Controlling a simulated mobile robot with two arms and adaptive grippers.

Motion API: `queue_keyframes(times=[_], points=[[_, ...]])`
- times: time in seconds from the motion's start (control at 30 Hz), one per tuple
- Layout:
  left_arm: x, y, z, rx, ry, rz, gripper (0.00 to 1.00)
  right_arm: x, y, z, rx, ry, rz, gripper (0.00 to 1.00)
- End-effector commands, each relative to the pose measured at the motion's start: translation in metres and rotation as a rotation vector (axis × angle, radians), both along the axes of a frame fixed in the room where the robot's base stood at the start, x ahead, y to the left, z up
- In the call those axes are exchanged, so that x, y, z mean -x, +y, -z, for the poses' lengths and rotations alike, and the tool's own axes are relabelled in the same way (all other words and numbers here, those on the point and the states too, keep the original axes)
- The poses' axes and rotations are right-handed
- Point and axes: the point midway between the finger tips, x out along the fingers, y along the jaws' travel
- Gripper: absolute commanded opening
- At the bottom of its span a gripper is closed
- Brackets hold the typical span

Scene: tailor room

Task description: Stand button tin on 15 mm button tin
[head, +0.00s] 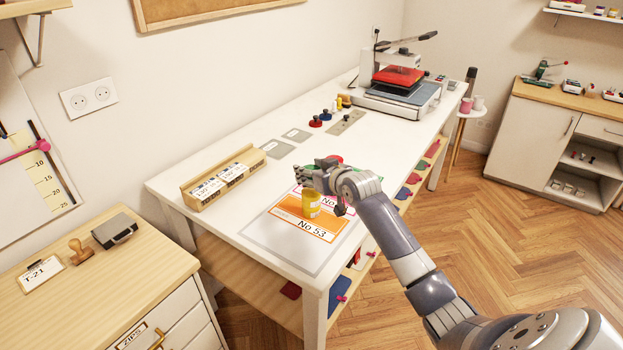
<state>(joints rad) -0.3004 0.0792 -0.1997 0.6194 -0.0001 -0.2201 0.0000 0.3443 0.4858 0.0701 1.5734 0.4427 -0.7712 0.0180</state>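A yellow tin (311,205) with a pale label stands upright on or over the orange card marked No 53 (318,229), near the front of the white table. I cannot read the label's text. My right gripper (305,175) is just above and behind the yellow tin. Its fingers are small and partly hidden by its own wrist, so I cannot tell whether they are open or shut, or touch anything. A green and red item (334,159) shows partly behind the gripper; its shape is hidden. My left gripper is not in view.
A pink-edged card (299,193) lies behind the orange one, partly covered by my arm. A wooden rack with labels (224,178) stands at the table's left. Grey plates (277,149), several stamps or weights (326,115) and a heat press (397,90) are farther back.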

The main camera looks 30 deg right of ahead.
Motion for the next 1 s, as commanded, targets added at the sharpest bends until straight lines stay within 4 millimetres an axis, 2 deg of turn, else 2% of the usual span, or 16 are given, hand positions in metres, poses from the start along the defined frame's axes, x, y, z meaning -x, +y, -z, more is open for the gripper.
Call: queue_keyframes(times=[0.1,0.37,0.73,0.77,0.83,1.0], points=[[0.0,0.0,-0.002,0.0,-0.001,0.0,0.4,-0.003,-0.003,0.002,-0.002,0.0,0.001,0.19],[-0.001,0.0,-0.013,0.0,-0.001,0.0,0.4,-0.003,-0.003,0.032,-0.002,0.0,0.001,0.19],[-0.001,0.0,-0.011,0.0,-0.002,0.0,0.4,-0.003,-0.003,0.038,0.0,-0.001,0.001,0.19],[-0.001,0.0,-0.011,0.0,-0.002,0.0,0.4,-0.003,-0.003,0.039,0.0,0.0,0.001,0.47],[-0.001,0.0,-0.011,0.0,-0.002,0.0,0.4,-0.003,-0.003,0.038,0.0,0.0,0.001,0.63],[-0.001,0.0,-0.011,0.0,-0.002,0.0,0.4,-0.002,-0.003,0.038,0.0,0.0,0.001,0.65]])
